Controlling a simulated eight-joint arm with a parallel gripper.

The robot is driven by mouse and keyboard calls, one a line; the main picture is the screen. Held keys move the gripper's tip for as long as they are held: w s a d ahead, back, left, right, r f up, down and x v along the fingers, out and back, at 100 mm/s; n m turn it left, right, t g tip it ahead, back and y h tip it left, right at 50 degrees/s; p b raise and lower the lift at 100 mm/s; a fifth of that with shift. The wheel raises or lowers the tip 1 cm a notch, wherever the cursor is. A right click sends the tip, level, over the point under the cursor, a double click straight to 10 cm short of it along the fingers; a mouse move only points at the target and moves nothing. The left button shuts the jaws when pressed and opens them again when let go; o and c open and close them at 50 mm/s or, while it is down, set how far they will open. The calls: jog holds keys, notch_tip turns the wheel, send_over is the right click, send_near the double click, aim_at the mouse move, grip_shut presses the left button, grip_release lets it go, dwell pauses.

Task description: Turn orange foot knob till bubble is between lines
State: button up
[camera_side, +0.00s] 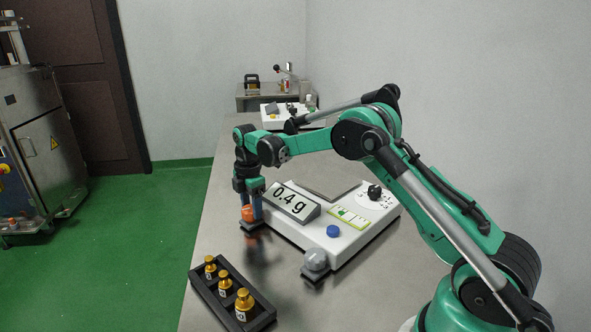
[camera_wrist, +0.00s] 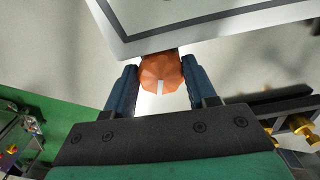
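The orange foot knob (camera_side: 248,213) is at the left front corner of the white scale (camera_side: 345,245). In the wrist view the faceted orange knob (camera_wrist: 160,70) shows a white mark on its near side. My gripper (camera_side: 250,205) points down at it, with one blue finger on each side. In the wrist view the fingers (camera_wrist: 161,80) lie close against the knob's sides and appear shut on it. The green level vial (camera_side: 347,215) is on the scale's top, right of the display (camera_side: 292,202) reading 0.4 g. The bubble's place between the lines is too small to tell.
A grey foot knob (camera_side: 316,261) is at the scale's near corner. A blue button (camera_side: 333,231) and a black dial (camera_side: 375,192) are on its top. A black holder (camera_side: 262,318) with brass weights stands at the table's front left. Bare steel table (camera_side: 225,240) lies between.

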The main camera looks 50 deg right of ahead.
jog(key=shift+m, duration=0.8)
grip_shut()
jog(key=o, duration=1.2)
grip_release()
jog(key=shift+r, duration=0.15)
jog(key=shift+r, duration=2.7)
